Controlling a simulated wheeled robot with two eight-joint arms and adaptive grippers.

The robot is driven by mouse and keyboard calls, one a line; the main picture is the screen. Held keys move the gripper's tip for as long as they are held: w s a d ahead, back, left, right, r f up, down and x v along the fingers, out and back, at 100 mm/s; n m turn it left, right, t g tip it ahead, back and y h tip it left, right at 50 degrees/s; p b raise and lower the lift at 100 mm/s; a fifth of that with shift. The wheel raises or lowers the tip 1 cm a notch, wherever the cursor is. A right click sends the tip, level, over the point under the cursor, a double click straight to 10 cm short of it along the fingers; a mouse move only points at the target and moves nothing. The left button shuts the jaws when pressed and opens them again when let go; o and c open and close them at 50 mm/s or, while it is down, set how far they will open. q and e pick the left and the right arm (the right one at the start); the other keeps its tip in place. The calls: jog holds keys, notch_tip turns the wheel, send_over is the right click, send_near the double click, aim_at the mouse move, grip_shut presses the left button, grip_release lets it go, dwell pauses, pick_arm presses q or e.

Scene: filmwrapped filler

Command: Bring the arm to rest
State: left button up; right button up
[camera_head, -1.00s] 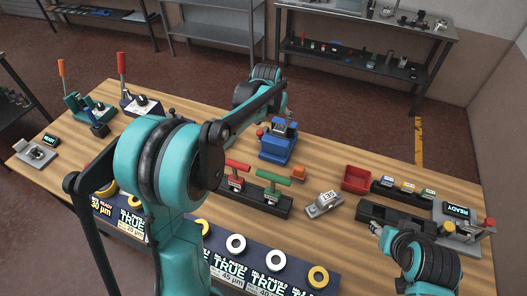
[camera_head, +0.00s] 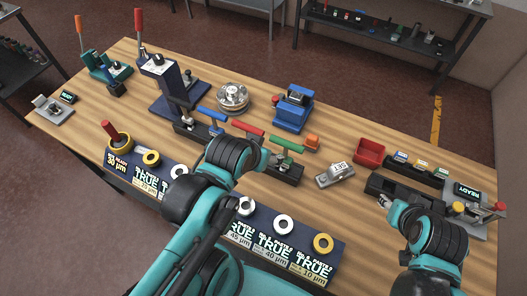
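My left arm comes in from the bottom, teal and black, bent low over the front middle of the wooden table (camera_head: 345,200). Its gripper (camera_head: 278,161) is small and partly hidden beside the dark rack with the blue handle (camera_head: 211,115), red handle (camera_head: 247,128) and green handle (camera_head: 286,144). I cannot tell whether it touches the rack or whether its fingers are open. My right arm comes in at the lower right. Its gripper (camera_head: 386,202) is low by the dark long tray (camera_head: 405,192), and its finger state cannot be made out.
A blue device (camera_head: 293,108), a silver round part (camera_head: 232,97) and a dark blue press (camera_head: 165,85) stand behind. A grey 135 display (camera_head: 335,174) and red bin (camera_head: 369,152) are right of the rack. Labelled panels with rings (camera_head: 283,222) line the front edge.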

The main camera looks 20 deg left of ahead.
notch_tip(320, 180, down, 11)
jog(key=b, duration=1.1)
